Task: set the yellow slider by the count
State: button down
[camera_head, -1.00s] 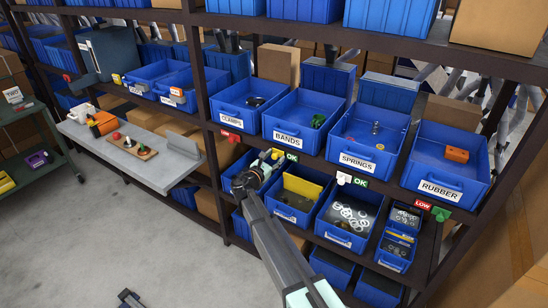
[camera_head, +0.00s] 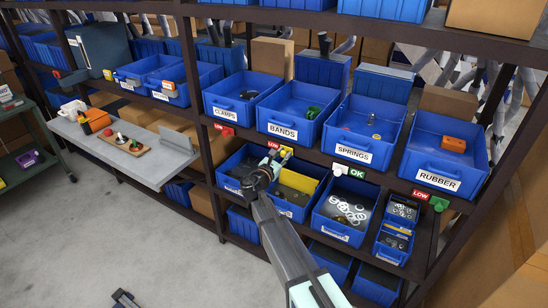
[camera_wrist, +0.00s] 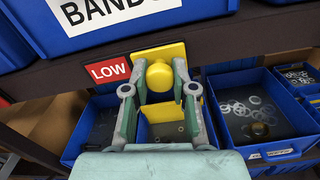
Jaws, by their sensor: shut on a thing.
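The yellow slider (camera_wrist: 165,54) sits on the shelf edge below the BANDS bin (camera_head: 290,128). It is a plate with a round knob, and it also shows in the head view (camera_head: 286,151). A red LOW label (camera_wrist: 107,71) is uncovered just left of the slider, and no OK label shows beside it. My gripper (camera_wrist: 160,76) is shut on the knob, with one finger on each side. In the head view my gripper (camera_head: 270,167) reaches up to the shelf edge from below. The BANDS bin holds a green item and little else that I can make out.
The CLAMPS bin (camera_head: 223,113), SPRINGS bin (camera_head: 353,151) and RUBBER bin (camera_head: 438,181) share the shelf. A white slider (camera_head: 339,169) beside an OK label and a green slider (camera_head: 438,204) beside a LOW label sit on the same edge. Open bins stand below my gripper.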

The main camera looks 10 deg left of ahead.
jog(key=shift+d, duration=0.2)
jog(key=c, duration=0.9)
grip_release()
jog(key=shift+s+d, duration=0.1)
jog(key=v, duration=1.2)
jog(key=shift+m, duration=0.3)
